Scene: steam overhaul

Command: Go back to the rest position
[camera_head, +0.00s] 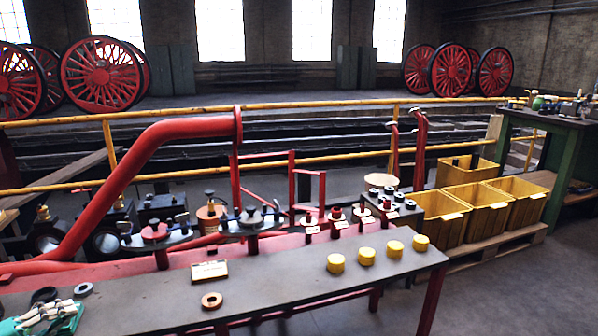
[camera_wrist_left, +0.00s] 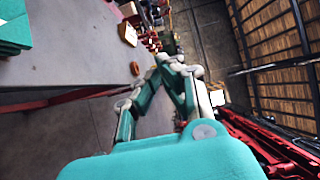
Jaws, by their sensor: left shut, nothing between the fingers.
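My left gripper (camera_head: 48,314) shows at the lower left corner of the head view, over the near left end of the grey bench (camera_head: 300,290). In the left wrist view its teal and pale fingers (camera_wrist_left: 170,62) come together with nothing between them. The bench top also shows in that view (camera_wrist_left: 65,55), on the left. My right gripper is in neither view.
Yellow crates (camera_head: 484,205) stand at the right. Floor (camera_head: 530,285) at lower right is clear.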

